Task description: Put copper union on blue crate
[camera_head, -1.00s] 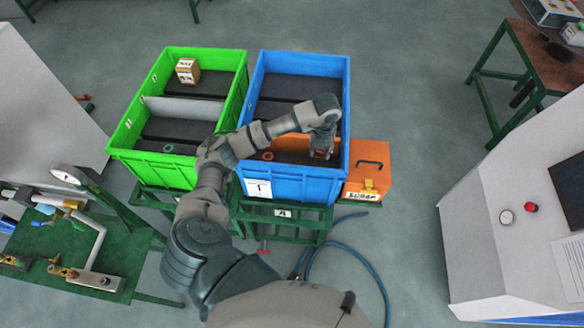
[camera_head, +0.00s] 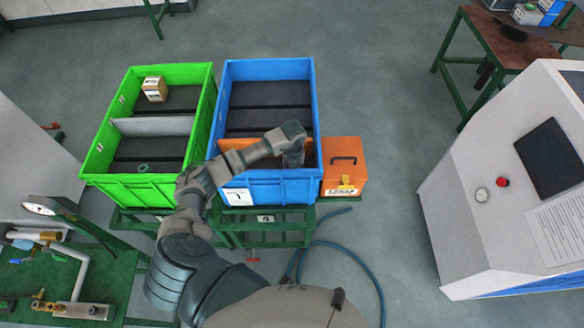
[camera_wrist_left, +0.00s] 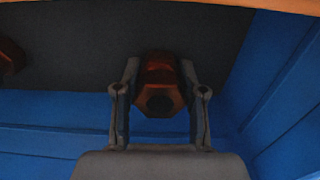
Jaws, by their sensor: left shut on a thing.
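The blue crate (camera_head: 269,188) stands in the middle of the head view. My left gripper (camera_head: 293,162) reaches down inside its near right part, and my arm hides its fingers there. In the left wrist view my left gripper (camera_wrist_left: 159,98) is shut on the copper union (camera_wrist_left: 160,75), a reddish-brown hexagonal fitting with a dark bore. Blue crate walls (camera_wrist_left: 60,145) surround it and the dark floor lies beyond. Whether the union touches the floor I cannot tell. My right gripper is not in view.
Another copper-coloured part (camera_wrist_left: 10,60) lies at the left of the wrist view. An orange divider (camera_head: 235,158) crosses the blue crate. A green crate (camera_head: 130,185) with a small box (camera_head: 155,88) stands left. An orange scrap box (camera_head: 343,172) adjoins right.

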